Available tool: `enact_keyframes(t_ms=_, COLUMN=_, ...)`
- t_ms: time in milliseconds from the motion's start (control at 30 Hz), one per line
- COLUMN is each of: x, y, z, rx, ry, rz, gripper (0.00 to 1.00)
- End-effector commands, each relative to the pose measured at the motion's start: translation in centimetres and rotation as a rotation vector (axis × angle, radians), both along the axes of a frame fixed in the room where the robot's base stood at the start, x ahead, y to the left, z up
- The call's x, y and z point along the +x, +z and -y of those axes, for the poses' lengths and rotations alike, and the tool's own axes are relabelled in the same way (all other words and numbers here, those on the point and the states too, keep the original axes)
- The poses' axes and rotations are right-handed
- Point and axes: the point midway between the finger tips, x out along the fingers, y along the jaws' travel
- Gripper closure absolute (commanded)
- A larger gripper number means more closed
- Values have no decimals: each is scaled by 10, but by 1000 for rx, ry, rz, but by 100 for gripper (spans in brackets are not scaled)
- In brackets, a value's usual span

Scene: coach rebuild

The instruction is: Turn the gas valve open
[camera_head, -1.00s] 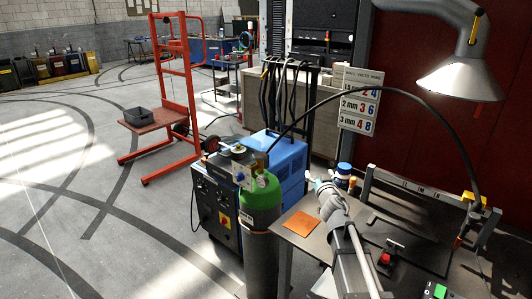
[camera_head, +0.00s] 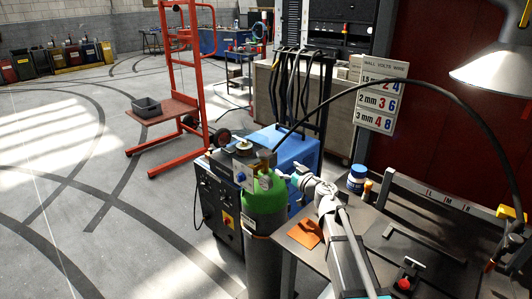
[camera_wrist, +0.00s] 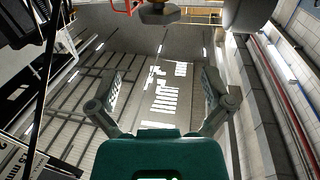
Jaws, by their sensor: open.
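The gas cylinder (camera_head: 264,198) has a green top and a grey body and stands upright left of the workbench. Its valve is at the top, small and partly hidden by nearby fittings in the head view. My gripper (camera_head: 290,172) is just right of the cylinder top, apparently at about valve height; I cannot tell whether it touches anything. In the wrist view my gripper (camera_wrist: 163,92) has its two fingers spread wide with nothing between them. A dark angular fitting (camera_wrist: 158,13) shows beyond them at the top edge; I cannot tell whether it is the valve.
The welding machine (camera_head: 220,195) stands left of the cylinder. The workbench (camera_head: 345,240) on the right holds an orange piece (camera_head: 304,233) and a blue-and-white jar (camera_head: 356,177). A black hose (camera_head: 400,86) arches over the bench. Open floor lies to the left.

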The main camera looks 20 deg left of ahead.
Motion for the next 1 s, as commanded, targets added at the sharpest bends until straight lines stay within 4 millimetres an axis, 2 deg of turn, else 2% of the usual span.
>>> enact_keyframes(t_ms=267, x=3, y=0, z=-2, rx=1, ry=-2, rz=1, gripper=0)
enact_keyframes(t_ms=467, x=12, y=0, z=-13, rx=1, ry=-2, rz=1, gripper=0)
enact_keyframes(t_ms=1000, x=56, y=0, z=-78, rx=1, ry=-3, rz=1, gripper=0)
